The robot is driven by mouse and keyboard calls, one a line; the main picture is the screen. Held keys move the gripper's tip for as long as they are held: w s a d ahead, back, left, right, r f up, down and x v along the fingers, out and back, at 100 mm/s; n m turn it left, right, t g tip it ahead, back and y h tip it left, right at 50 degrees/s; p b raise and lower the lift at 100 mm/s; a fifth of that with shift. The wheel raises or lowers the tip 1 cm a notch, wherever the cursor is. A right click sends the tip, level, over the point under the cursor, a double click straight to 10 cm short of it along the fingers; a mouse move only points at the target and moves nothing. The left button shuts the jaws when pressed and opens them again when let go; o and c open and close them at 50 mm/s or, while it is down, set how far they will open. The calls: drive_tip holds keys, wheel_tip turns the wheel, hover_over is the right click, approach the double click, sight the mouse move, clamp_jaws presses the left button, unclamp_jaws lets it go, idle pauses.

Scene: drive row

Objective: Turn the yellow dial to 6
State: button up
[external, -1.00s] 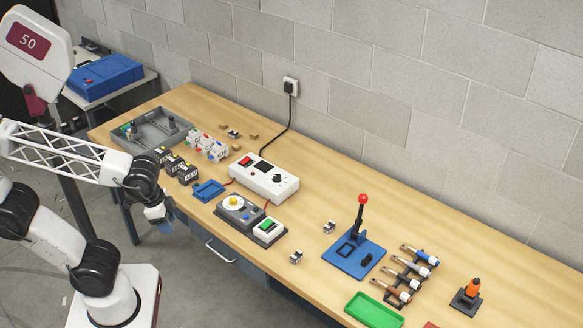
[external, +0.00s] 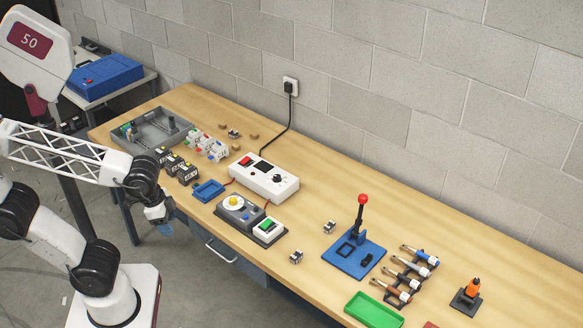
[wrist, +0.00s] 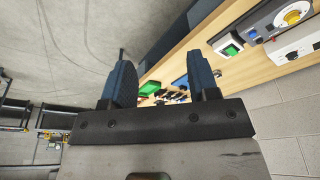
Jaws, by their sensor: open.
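The yellow dial (external: 234,202) sits on a grey control box (external: 240,213) near the front edge of the workbench. In the wrist view the yellow dial (wrist: 292,17) shows at the top right corner, on a pale round plate. Its number marks are too small to read. My gripper (external: 166,220) hangs in front of the bench edge, to the left of the box and apart from it. In the wrist view my gripper (wrist: 160,85) shows two blue fingers spread apart with nothing between them.
A green-button box (external: 267,228) stands right beside the dial box. A blue lever press (external: 354,250) stands farther right.

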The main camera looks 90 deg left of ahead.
drive_tip(key=w, duration=0.1)
drive_tip(key=n+g+h, duration=0.3)
drive_tip(key=n+h, duration=0.1)
drive_tip(key=n, duration=1.4)
approach(233, 198)
drive_tip(key=shift+s+d+f, duration=0.15)
drive_tip(key=shift+s+f, duration=0.05)
drive_tip(key=shift+f, duration=0.3)
drive_tip(key=shift+x, duration=3.9)
drive_tip(key=shift+w+d, duration=0.1)
